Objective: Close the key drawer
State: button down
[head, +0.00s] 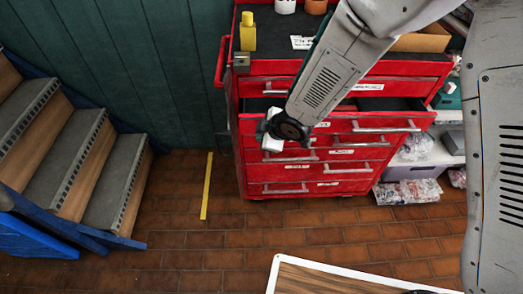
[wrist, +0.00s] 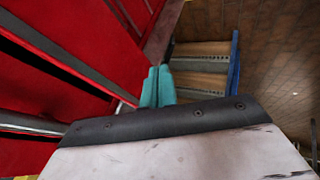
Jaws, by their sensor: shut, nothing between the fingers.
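A red drawer cabinet (head: 255,165) stands in the middle of the head view. One upper drawer (head: 395,121) is pulled out, its dark inside showing at the right behind my arm. Its label is too small to read, so I cannot tell if it is the key drawer. The drawers below it look shut. My gripper (head: 268,133) is at the front left of the open drawer; contact is not clear. In the wrist view its teal fingers (wrist: 157,86) are together and empty, with red drawer fronts (wrist: 75,45) close on the left.
Blue-framed steps (head: 75,165) stand at the left. A yellow bottle (head: 248,33) stands on the cabinet top. A shelf with plastic bags (head: 408,191) is at the right. The tiled floor in front is clear around a yellow strip (head: 206,186).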

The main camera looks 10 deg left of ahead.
jog(key=v, duration=0.9)
jog(key=s+d+f+n+g+y, duration=0.1)
jog(key=s+d+f+y, duration=0.15)
jog(key=f, duration=0.65)
jog(key=s+d+f+n+y, duration=0.1)
jog(key=s+d+f, duration=0.15)
jog(key=f, duration=0.55)
notch_tip(320, 180, up, 8)
jog(key=w+d+n+t+y, duration=0.1)
jog(key=w+n+t+y, duration=0.2)
jog(key=n+t+y, duration=0.4)
jog(key=shift+n+g+h, duration=0.35)
jog(key=shift+n+g, duration=0.25)
jog(key=shift+g, duration=0.1)
jog(key=x, duration=0.4)
jog(key=w+x, duration=0.1)
jog(key=x, duration=0.7)
jog(key=shift+w+d, duration=0.2)
jog(key=shift+d, duration=0.25)
jog(key=shift+w+a, duration=0.15)
jog(key=shift+w, duration=0.4)
